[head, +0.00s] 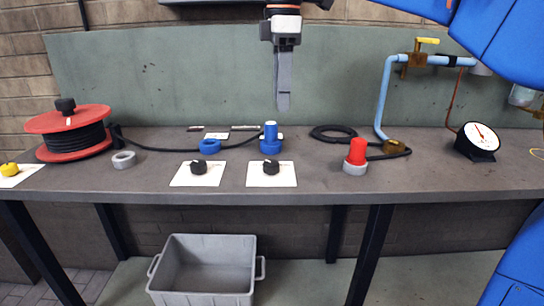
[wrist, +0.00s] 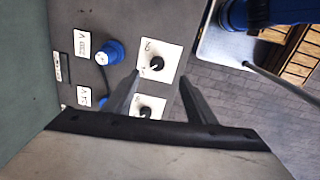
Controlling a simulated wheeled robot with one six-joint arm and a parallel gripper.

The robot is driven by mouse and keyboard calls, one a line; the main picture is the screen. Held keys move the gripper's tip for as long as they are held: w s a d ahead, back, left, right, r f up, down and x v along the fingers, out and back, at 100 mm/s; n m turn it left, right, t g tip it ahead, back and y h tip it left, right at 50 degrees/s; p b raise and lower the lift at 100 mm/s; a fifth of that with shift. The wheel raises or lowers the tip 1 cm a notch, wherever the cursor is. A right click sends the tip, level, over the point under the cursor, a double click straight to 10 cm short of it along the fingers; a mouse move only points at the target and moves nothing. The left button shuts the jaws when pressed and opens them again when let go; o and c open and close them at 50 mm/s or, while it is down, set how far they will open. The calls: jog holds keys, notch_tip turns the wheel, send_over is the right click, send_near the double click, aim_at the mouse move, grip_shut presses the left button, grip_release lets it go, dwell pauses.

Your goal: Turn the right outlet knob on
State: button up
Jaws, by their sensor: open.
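The right outlet knob (head: 271,168) is black and round on a white plate, near the front edge of the bench. It also shows in the wrist view as the upper knob (wrist: 157,63), with printed lettering on its plate; I cannot read its setting for certain. A similar left knob (head: 198,167) sits on its own plate. In the wrist view this one (wrist: 145,112) is lower, between the fingers. My gripper (head: 283,106) is open and empty, hanging above and apart from the right knob. In the wrist view its fingertips (wrist: 159,77) frame the area just below that knob.
Behind the right knob stands a blue socket with a plug (head: 270,140); a blue ring (head: 209,146) is left of it. A red and grey connector (head: 356,157), a gauge (head: 478,141) and a cable reel (head: 69,130) are on the bench (head: 420,178). A grey bin (head: 204,297) stands below.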

aim_at(271, 163)
jog(key=shift+n, duration=0.6)
jog(key=f, duration=0.5)
jog(key=a+f, duration=0.1)
jog(key=f, duration=0.5)
jog(key=a+f, duration=0.1)
jog(key=f, duration=0.4)
jog(key=shift+w+f, duration=0.15)
jog(key=shift+w, duration=0.2)
jog(key=c, duration=1)
